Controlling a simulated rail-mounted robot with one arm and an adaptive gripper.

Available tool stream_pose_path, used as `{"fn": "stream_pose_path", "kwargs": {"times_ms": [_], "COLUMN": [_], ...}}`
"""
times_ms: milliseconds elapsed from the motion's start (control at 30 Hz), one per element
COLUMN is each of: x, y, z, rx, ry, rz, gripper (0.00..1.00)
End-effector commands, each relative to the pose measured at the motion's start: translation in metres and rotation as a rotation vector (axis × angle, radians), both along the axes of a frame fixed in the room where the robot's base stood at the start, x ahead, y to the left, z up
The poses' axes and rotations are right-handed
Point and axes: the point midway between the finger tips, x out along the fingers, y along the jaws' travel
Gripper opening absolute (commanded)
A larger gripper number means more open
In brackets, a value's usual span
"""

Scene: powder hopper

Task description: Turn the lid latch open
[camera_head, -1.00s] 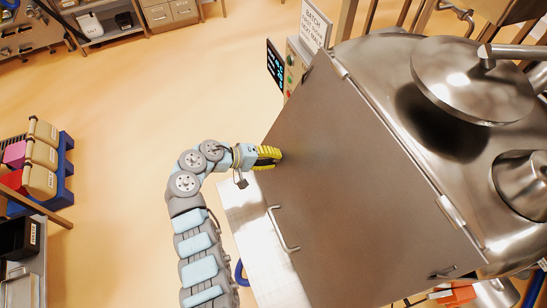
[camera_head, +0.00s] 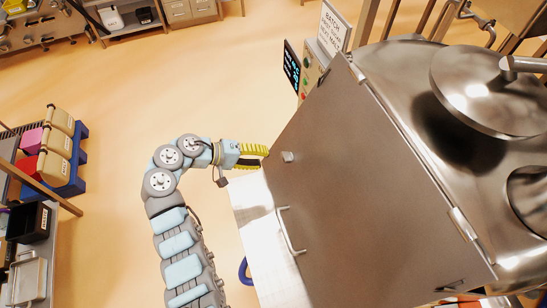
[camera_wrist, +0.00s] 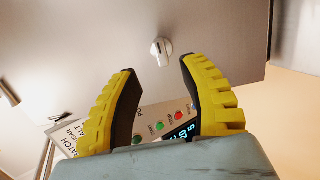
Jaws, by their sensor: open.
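The lid latch (camera_head: 288,156) is a small pale metal knob near the left edge of the large flat steel lid (camera_head: 360,190). In the wrist view the latch (camera_wrist: 161,50) is a round boss with a short bar pointing roughly down toward my fingers. My gripper (camera_head: 267,150) has yellow ribbed fingers with dark pads, and it is just left of the latch. In the wrist view my gripper (camera_wrist: 156,66) is open and empty, its fingertips spread to either side below the latch. They look apart from it.
A bar handle (camera_head: 290,232) is on the lid below the latch. A control panel with lit buttons (camera_wrist: 176,116) and a display (camera_head: 291,67) stand beyond the lid's upper left edge. A sign (camera_head: 333,28) rises there. Open floor (camera_head: 200,90) lies left of the hopper.

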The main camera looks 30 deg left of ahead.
Motion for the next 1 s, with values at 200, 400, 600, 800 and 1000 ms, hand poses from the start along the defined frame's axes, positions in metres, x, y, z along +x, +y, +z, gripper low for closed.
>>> {"fn": "stream_pose_path", "kwargs": {"times_ms": [200, 400, 600, 800, 1000], "x": [-0.013, -0.016, -0.016, -0.016, -0.016], "y": [0.016, 0.019, 0.019, 0.019, 0.019], "z": [0.011, 0.013, 0.013, 0.013, 0.013], "rx": [0.000, 0.001, 0.001, 0.002, 0.002], "ry": [0.000, 0.000, 0.000, -0.001, -0.001], "rz": [0.001, -0.001, -0.001, -0.001, -0.001], "gripper": [0.43, 0.43, 0.43, 0.43, 0.43]}}
